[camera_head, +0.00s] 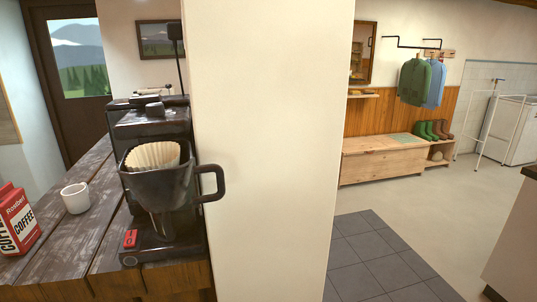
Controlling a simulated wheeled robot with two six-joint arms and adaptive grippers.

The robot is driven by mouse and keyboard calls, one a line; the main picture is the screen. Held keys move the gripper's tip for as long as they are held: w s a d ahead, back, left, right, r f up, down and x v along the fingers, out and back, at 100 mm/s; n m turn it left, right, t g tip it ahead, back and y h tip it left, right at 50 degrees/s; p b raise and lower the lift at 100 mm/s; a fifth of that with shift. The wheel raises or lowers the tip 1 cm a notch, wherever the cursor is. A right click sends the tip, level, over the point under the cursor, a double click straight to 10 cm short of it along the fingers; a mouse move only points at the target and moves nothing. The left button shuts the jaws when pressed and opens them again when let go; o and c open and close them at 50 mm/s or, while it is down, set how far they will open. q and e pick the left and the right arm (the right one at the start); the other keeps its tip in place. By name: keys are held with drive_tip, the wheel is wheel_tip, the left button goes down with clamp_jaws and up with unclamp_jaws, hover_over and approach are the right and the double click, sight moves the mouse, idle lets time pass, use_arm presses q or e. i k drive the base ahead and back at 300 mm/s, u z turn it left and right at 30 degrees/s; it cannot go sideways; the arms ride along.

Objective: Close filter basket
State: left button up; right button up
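A black coffee maker (150,128) stands on the dark wooden counter at the left. Its filter basket (158,190) sits out in front of the machine body with its top open. A pale pleated paper filter (153,156) shows inside it. The basket's handle (219,183) points to the right, in front of the white wall. The inside of the filter is only partly visible. Neither of my grippers is in view.
A white mug (75,198) and a red coffee bag (15,220) stand on the counter (60,240) left of the machine. A white wall or pillar (270,150) rises close on its right. The floor (420,215) at the right is open.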

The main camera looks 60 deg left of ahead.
sight(162, 190)
drive_tip(key=u, duration=0.05)
drive_tip(key=i, duration=0.5)
drive_tip(key=u, duration=2.75)
